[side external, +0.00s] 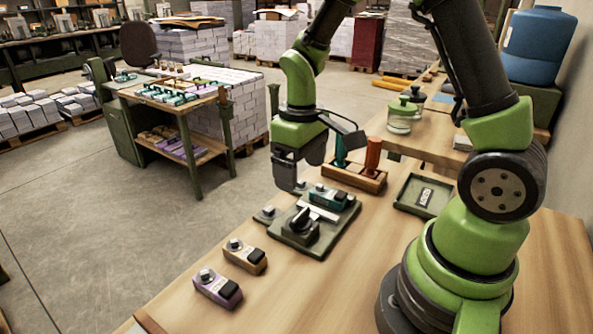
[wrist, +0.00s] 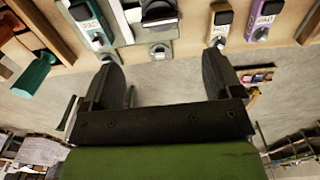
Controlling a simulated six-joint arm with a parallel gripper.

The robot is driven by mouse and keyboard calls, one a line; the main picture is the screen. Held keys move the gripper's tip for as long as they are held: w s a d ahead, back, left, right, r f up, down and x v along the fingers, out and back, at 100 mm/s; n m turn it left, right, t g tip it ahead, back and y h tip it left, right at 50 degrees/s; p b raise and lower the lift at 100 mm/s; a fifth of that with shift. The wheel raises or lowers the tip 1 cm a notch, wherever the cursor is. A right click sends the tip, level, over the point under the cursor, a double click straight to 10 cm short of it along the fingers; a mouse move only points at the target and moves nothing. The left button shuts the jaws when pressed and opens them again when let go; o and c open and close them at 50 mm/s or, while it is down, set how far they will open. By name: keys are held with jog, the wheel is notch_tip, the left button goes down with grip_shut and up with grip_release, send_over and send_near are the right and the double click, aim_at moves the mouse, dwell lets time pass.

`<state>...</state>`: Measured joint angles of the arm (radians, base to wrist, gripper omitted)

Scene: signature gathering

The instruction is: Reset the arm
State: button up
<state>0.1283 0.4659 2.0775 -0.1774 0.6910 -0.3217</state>
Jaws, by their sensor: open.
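My gripper (side external: 296,168) is open and empty above the far edge of the bench. In the wrist view its two dark fingers (wrist: 163,78) stand wide apart with only floor between them. A green fixture plate (side external: 318,242) with a black knob lies below and in front of it. A teal block (side external: 331,198) sits at the plate's back edge. A brown block (side external: 245,256) and a purple block (side external: 217,289) lie apart on the bench to the left. The wrist view also shows the teal block (wrist: 88,22), brown block (wrist: 220,20) and purple block (wrist: 265,18).
A wooden holder (side external: 352,178) with an upright teal handle (side external: 340,150) and orange handle (side external: 373,155) stands close right of my gripper. A green tray (side external: 408,207) holds a label piece. Glass jars (side external: 401,118) stand behind. The bench front is clear.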

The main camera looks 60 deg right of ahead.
jog(key=s+a+r+m+t+y, duration=0.1)
jog(key=s+a+r+m+t, duration=0.1)
jog(key=s+r, duration=0.4)
jog(key=s+a+r+m+t+y, duration=0.1)
jog(key=s+a+r+t, duration=0.3)
jog(key=r, duration=0.6)
jog(key=s+m+t, duration=0.1)
jog(key=s, duration=0.1)
jog(key=shift+s, duration=0.35)
jog(key=shift+a, duration=0.1)
